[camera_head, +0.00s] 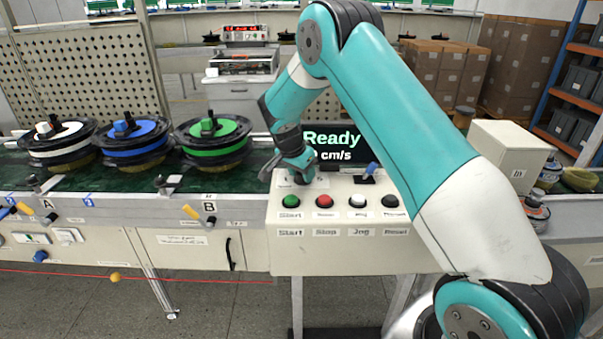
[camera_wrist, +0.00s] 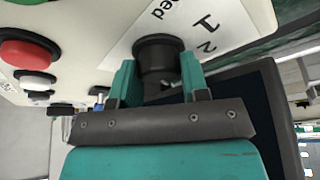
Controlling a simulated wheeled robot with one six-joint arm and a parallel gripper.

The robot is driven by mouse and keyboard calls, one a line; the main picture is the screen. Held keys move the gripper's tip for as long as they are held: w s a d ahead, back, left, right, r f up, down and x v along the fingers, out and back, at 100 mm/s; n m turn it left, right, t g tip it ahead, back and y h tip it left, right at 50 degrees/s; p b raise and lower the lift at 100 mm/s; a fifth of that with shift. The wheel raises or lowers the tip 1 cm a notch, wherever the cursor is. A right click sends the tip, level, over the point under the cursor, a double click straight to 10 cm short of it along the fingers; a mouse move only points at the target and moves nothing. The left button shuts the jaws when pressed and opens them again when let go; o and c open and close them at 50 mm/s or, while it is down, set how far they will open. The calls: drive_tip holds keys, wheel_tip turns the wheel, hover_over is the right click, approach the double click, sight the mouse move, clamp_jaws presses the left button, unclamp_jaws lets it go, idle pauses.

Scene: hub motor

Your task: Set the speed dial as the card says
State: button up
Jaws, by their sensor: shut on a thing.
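The speed dial (camera_wrist: 155,52) is a black round knob on a white plate (camera_wrist: 212,22) with the numbers 1 and 2 and part of a word ending in "ped" or "eed". My gripper (camera_wrist: 160,78) is shut on the dial, one teal finger on each side. In the head view my gripper (camera_head: 298,178) reaches down onto the left part of the control box and hides the dial.
The control box (camera_head: 345,255) has green (camera_head: 291,201), red (camera_head: 324,201), white (camera_head: 358,201) and black (camera_head: 391,201) buttons near the dial. A blue-handled switch (camera_head: 372,169) stands to the right. Reels with white, blue and green tops (camera_head: 213,150) sit on the belt at left.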

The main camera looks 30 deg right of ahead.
drive_tip(key=o, duration=0.9)
drive_tip(key=shift+r, duration=0.1)
